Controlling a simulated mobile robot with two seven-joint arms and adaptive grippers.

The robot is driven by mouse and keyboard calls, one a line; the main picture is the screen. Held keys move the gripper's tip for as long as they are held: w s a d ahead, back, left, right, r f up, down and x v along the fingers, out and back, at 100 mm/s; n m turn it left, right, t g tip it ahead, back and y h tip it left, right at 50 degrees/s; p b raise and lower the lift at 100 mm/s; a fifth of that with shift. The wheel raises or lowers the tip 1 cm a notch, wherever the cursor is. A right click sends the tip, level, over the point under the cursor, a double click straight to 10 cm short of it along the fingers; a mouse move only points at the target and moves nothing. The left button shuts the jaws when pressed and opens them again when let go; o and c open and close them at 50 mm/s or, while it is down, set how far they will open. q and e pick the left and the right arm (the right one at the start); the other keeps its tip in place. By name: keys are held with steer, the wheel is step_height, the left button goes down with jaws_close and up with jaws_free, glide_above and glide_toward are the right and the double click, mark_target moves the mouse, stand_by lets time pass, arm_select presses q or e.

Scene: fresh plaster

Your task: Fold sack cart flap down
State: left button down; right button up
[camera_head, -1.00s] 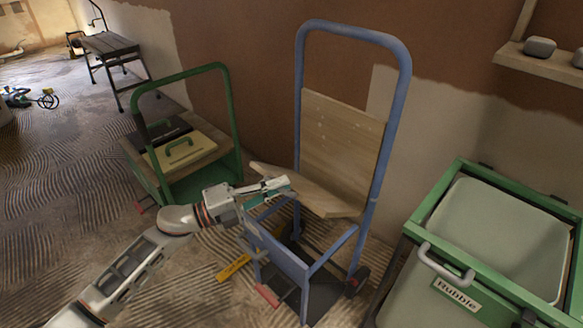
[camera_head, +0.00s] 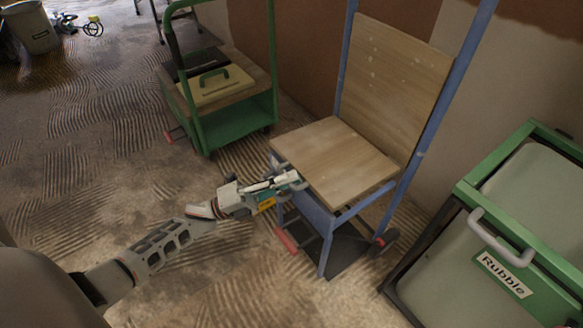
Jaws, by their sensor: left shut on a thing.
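The sack cart has a blue tubular frame (camera_head: 432,128) and stands upright against the wall. Its upper wooden panel (camera_head: 397,85) is fixed between the uprights. The wooden flap (camera_head: 333,160) juts forward, about level, over the blue lower frame (camera_head: 310,212). Whether it rests fully on that frame is hard to tell. My left gripper (camera_head: 295,182) is at the flap's front left edge, shut on the flap; the fingertips are partly hidden there. My right gripper is not in view.
A green trolley (camera_head: 240,121) carrying a yellowish case (camera_head: 216,88) stands at the back left. A green-framed rubble bin (camera_head: 465,245) stands close on the right.

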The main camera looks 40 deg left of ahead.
arm_select(q)
steer(key=shift+f+m+h, duration=0.3)
steer(key=shift+f+h, duration=0.2)
steer(key=shift+f, duration=0.75)
steer(key=shift+s+f, duration=0.1)
steer(key=shift+f, duration=0.25)
steer(key=shift+s+f, duration=0.1)
steer(key=shift+f, duration=0.05)
steer(key=c, duration=2.4)
jaws_free()
steer(key=shift+f, duration=0.1)
steer(key=shift+r, duration=0.25)
